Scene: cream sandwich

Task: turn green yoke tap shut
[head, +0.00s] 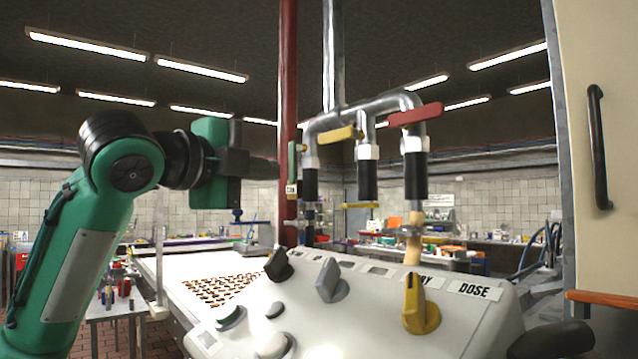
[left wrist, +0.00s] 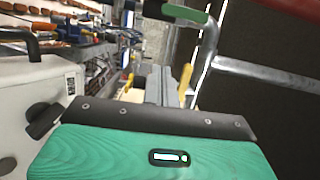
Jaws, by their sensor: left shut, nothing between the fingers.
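The green tap handle (head: 292,163) is on the left leg of the metal pipe yoke (head: 350,112), and looks upright beside the pipe. My right gripper is not in view.
The yoke also has a yellow handle (head: 337,135) and a red handle (head: 415,115). A red post (head: 287,70) stands close behind the gripper. Below is a white control panel (head: 350,325) with knobs. A cream door (head: 605,130) is at the right.

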